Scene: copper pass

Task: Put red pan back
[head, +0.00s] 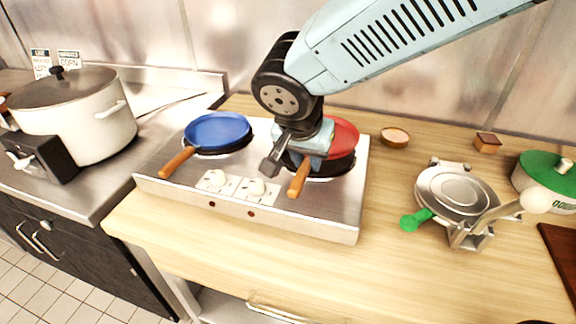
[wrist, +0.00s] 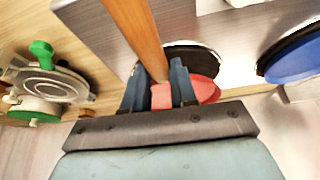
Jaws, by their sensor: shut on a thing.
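The red pan (head: 343,138) is over the right burner of the steel stove (head: 330,222), partly hidden behind my gripper. Its wooden handle (head: 299,180) points toward the front of the stove. My gripper (head: 290,162) is shut on the pan at the handle's inner end. In the wrist view the handle (wrist: 137,35) passes between my fingers (wrist: 158,88), with part of the red pan body (wrist: 205,90) showing behind them. The dark burner (wrist: 190,55) shows beside the pan. I cannot tell whether the pan rests on the burner or is slightly raised.
A blue pan (head: 217,130) sits on the left burner. A large lidded pot (head: 75,118) stands further left. A waffle iron with a green handle (head: 458,190), a small round wooden dish (head: 395,137) and a green-lidded pot (head: 545,172) are on the right. The wooden counter between is clear.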

